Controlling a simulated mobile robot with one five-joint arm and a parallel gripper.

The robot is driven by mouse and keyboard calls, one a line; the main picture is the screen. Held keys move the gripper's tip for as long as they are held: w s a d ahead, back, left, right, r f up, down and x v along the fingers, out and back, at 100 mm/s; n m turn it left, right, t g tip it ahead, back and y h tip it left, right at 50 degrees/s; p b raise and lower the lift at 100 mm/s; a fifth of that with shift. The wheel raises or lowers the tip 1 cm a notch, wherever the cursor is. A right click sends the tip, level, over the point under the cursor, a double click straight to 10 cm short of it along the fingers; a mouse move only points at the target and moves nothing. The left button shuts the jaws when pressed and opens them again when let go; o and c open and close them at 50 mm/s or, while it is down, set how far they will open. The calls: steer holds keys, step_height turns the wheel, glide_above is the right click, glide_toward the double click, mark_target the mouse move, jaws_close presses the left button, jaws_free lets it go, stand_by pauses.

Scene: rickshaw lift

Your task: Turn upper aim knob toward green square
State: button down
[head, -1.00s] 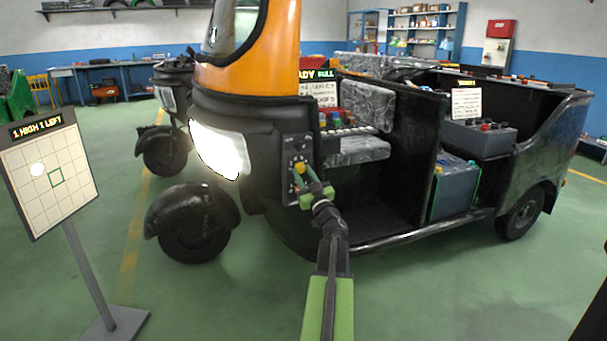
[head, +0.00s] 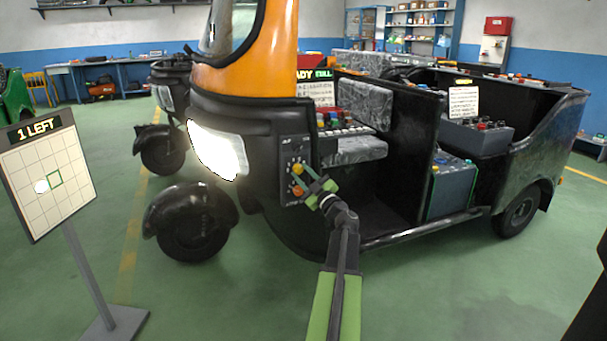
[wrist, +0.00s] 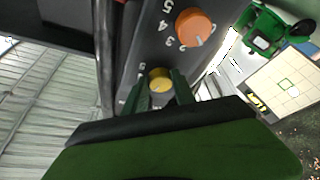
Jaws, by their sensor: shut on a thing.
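The aim board (head: 50,185) stands at the left in the head view. Its sign reads "1 LEFT". A white light spot (head: 41,186) lies one cell left of the green square (head: 54,180), in the same row. The upper knob is yellow (head: 297,168), on the dark panel beside the headlight. My gripper (head: 303,176) is shut on it. In the wrist view the yellow knob (wrist: 160,80) sits between my two fingers, which partly cover its sides. The orange knob (wrist: 195,27) is the other one on the panel, lower in the head view.
The lit headlight (head: 217,150) of the orange and black rickshaw faces the board. Its front wheel (head: 192,228) is left of my arm. A black door opening and sill (head: 420,230) lie to the right.

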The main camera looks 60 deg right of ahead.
steer(key=shift+s, duration=0.1)
steer(key=c, duration=1)
jaws_free()
steer(key=shift+s+a+f, duration=0.15)
steer(key=shift+s, duration=0.1)
steer(key=b+v, duration=0.5)
steer(key=v, duration=1.1)
steer(key=shift+s+f, duration=0.1)
steer(key=shift+s, duration=0.3)
